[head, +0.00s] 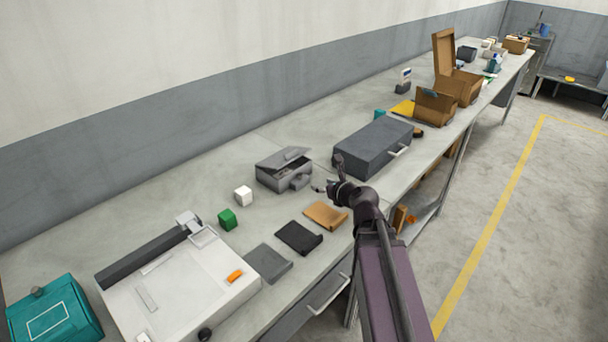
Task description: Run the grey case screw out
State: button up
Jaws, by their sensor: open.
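A small grey case (272,175) sits on the workbench left of my gripper, its lid raised slightly at a slant. A grey rounded part (300,182) sits at its front right corner; I cannot tell whether this is the screw. My gripper (330,178) is open, just right of the case and apart from it in the picture. Its fingers are small and dark here, and nothing shows between them. A larger dark grey box (372,142) with a front handle stands behind my gripper to the right.
Flat brown (326,215), black (299,237) and grey (268,262) pieces lie along the front edge. Green (228,219) and white (243,195) blocks stand left of the case. A white machine (180,290) and a teal box (55,312) fill the near left. Cardboard boxes (458,85) stand farther back.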

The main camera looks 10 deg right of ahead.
aim_at(301, 176)
jog(key=shift+w+f, duration=0.1)
jog(key=shift+w, duration=0.1)
jog(key=shift+b+x, duration=0.5)
jog(key=shift+x, duration=0.45)
jog(key=b+x, duration=0.4)
jog(key=x, duration=0.7)
jog(key=shift+w, duration=0.2)
jog(key=shift+c, duration=0.2)
grip_shut()
